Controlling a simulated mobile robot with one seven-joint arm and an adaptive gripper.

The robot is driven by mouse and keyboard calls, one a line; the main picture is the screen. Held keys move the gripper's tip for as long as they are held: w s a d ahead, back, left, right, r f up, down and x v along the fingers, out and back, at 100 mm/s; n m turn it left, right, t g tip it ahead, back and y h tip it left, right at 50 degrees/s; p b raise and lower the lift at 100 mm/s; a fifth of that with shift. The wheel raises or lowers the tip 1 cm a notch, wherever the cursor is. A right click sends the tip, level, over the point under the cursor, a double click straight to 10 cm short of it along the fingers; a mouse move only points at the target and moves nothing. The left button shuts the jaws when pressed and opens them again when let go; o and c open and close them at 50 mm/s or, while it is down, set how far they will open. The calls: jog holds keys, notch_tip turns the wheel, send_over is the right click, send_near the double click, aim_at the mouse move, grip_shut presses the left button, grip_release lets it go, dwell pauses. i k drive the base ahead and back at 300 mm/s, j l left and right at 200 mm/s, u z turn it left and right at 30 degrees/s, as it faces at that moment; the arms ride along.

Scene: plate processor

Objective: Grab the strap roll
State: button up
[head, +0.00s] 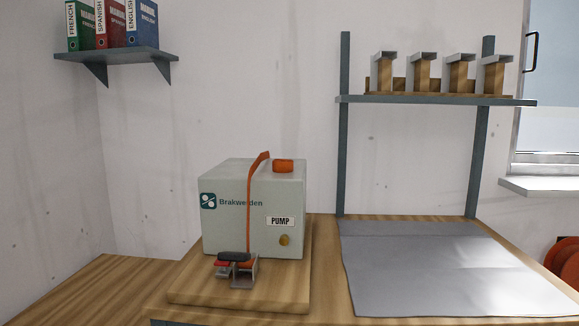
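A small orange roll (283,166) lies on top of a pale grey-green box (225,240) marked "Brakwerden" and "PUMP". An orange strap (249,205) rises from the box's top edge and runs down its front face. Its lower end meets a small metal device with black and red parts (237,264) in front of the box. A larger orange-red round thing with a dark centre (564,262) is cut off at the right edge; I cannot tell whether it is a roll of strap. My gripper is not in view.
The box stands on a thick wooden board (190,290) on the workbench. A grey mat (440,270) covers the bench at right and is bare. Behind it, a shelf (430,101) on two posts holds several wood-and-metal pieces. Binders (112,25) stand on a wall shelf at upper left.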

aim_at(280, 165)
jog(key=l+u, duration=0.3)
jog(key=l, duration=0.9)
jog(key=i+l+u, duration=0.1)
jog(key=l, duration=0.35)
jog(key=i+l, duration=0.1)
jog(key=l, duration=0.3)
jog(key=i+l+u, duration=0.15)
jog(key=l, duration=0.3)
